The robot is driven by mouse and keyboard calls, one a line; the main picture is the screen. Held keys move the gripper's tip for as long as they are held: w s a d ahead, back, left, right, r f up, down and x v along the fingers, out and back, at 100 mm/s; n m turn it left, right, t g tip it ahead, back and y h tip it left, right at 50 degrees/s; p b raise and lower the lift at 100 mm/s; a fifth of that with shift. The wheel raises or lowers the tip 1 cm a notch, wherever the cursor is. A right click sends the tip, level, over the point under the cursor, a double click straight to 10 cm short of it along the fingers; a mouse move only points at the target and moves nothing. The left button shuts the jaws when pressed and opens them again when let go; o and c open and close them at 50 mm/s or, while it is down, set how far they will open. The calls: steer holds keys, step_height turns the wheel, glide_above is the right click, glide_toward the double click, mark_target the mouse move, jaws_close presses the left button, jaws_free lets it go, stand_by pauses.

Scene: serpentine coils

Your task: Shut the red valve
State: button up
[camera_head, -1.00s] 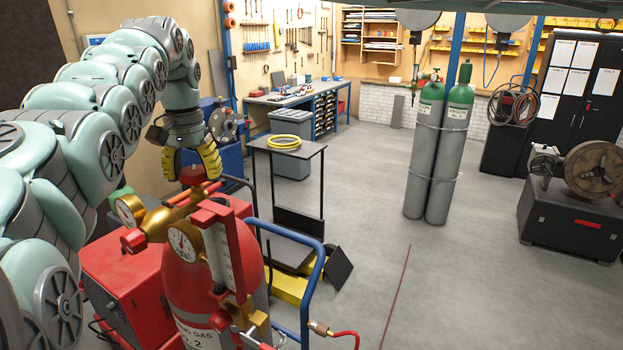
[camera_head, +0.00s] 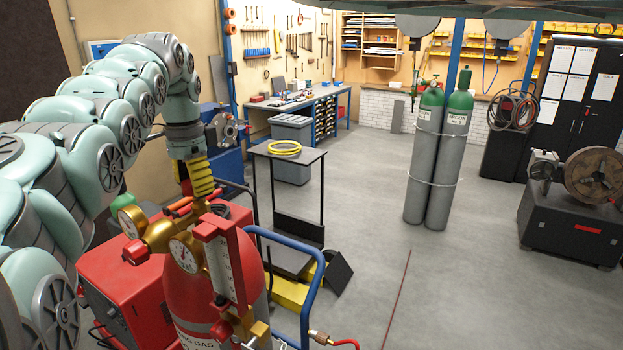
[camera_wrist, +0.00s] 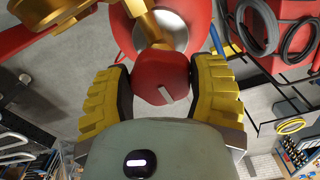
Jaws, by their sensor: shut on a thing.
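The red valve knob (camera_wrist: 161,72) sits between the yellow ribbed fingers of my gripper (camera_wrist: 161,88) in the wrist view. The dark inner pads close on it from both sides, and a short white mark shows on its near face. In the head view my gripper (camera_head: 196,180) points down over the brass regulator (camera_head: 172,228), and the fingers mostly hide the knob. The regulator, with its round gauges, is on top of the red gas cylinder (camera_head: 190,290).
A blue cart handle (camera_head: 315,275) curves beside the cylinder, with a red case (camera_head: 115,280) left of it. A small table (camera_head: 300,158) with a coiled yellow hose (camera_head: 284,147) stands behind. The floor to the right is clear up to two green-topped cylinders (camera_head: 435,160).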

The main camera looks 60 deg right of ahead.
steer(key=shift+d+m, duration=0.1)
steer(key=shift+m, duration=0.4)
steer(key=o, duration=1.2)
